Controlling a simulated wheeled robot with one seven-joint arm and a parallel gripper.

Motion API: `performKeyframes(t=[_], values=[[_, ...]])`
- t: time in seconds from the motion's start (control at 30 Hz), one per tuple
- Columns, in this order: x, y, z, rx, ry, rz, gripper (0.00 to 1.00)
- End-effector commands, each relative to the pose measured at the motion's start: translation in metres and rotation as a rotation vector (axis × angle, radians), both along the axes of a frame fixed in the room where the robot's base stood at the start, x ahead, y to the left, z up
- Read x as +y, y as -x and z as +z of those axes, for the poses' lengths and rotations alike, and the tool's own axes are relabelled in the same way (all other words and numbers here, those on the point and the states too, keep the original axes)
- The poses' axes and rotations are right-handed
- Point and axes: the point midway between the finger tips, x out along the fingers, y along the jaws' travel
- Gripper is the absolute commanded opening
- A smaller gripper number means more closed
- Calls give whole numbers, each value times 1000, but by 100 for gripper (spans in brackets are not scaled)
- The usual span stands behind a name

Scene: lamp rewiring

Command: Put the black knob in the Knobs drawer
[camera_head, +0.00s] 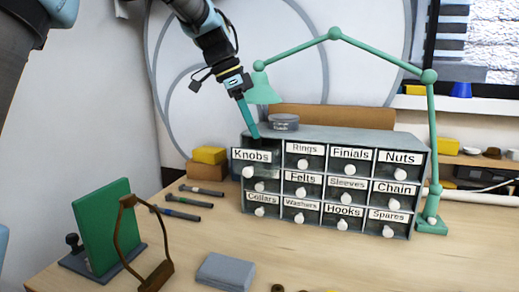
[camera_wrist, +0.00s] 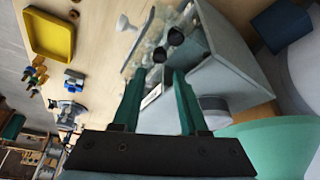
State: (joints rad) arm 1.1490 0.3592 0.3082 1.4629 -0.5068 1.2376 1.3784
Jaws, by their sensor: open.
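The Knobs drawer (camera_head: 251,156) is pulled out at the upper left of the small drawer cabinet (camera_head: 330,133). My gripper (camera_head: 256,134) points down over this drawer. In the wrist view my gripper (camera_wrist: 159,74) is open, its two green fingers apart with nothing held between them. Two black round knobs, one of them a black knob (camera_wrist: 176,36) and the other a second black knob (camera_wrist: 158,54), lie beyond the fingertips, apparently in the open drawer among pale, blurred pieces. I cannot tell which one is the task's knob. The drawer's white pull (camera_wrist: 125,22) also shows.
A grey round tin (camera_head: 284,122) stands on the cabinet top, close to my gripper. A green lamp arm (camera_head: 385,60) arches over the cabinet. A green board (camera_head: 103,222), a brown frame (camera_head: 150,272) and a grey block (camera_head: 225,271) occupy the front left. A yellow tray (camera_wrist: 48,36) shows in the wrist view.

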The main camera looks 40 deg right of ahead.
Motion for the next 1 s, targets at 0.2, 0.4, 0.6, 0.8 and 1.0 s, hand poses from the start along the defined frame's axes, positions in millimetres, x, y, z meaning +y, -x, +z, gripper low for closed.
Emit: performKeyframes(t=[0.2, 0.4, 0.6, 0.8, 1.0], values=[[10, -6, 28, -1, 0, 0, 43], [13, -7, 36, 0, -1, 1, 43], [13, -7, 36, 0, -1, 0, 43], [13, -7, 35, 0, -1, 0, 43], [13, -7, 49, -1, -1, 0, 43]])
